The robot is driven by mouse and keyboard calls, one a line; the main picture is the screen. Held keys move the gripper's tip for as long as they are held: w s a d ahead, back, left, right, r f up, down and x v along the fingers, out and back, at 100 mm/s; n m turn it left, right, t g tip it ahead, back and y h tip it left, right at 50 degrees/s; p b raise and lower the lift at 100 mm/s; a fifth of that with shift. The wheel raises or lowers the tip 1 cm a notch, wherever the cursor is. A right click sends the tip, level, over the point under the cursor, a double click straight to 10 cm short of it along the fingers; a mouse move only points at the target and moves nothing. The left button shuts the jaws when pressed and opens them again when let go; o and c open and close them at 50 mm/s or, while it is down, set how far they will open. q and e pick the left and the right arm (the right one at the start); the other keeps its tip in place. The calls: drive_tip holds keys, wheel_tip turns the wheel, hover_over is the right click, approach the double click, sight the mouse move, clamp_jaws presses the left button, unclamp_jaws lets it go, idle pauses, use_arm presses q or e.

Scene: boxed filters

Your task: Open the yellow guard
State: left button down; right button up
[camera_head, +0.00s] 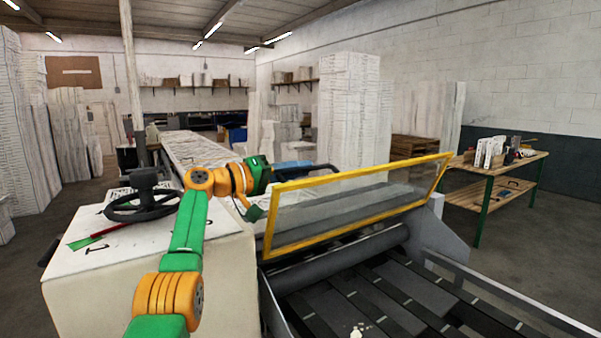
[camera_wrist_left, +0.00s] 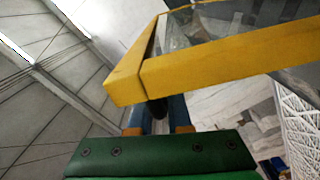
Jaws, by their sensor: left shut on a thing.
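The yellow guard (camera_head: 357,168) is a yellow frame with a clear panel, standing tilted up over the rollers of the machine. In the left wrist view, a corner of its yellow frame (camera_wrist_left: 215,62) fills the upper middle. My right gripper is out of view.
A black handwheel (camera_head: 143,203) sits on the white cabinet (camera_head: 150,260) below my left arm. A conveyor with dark slats (camera_head: 370,295) lies in front of the guard. A wooden workbench (camera_head: 497,175) stands at the right. Tall white stacks (camera_head: 347,105) stand behind.

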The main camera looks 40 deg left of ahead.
use_arm(q)
drive_tip(key=shift+d+f, duration=0.1)
idle(0.3)
drive_tip(key=c, duration=0.9)
unclamp_jaws()
drive_tip(key=shift+w+a+f, duration=0.1)
drive_tip(key=shift+w+a, duration=0.05)
drive_tip(key=shift+a, duration=0.05)
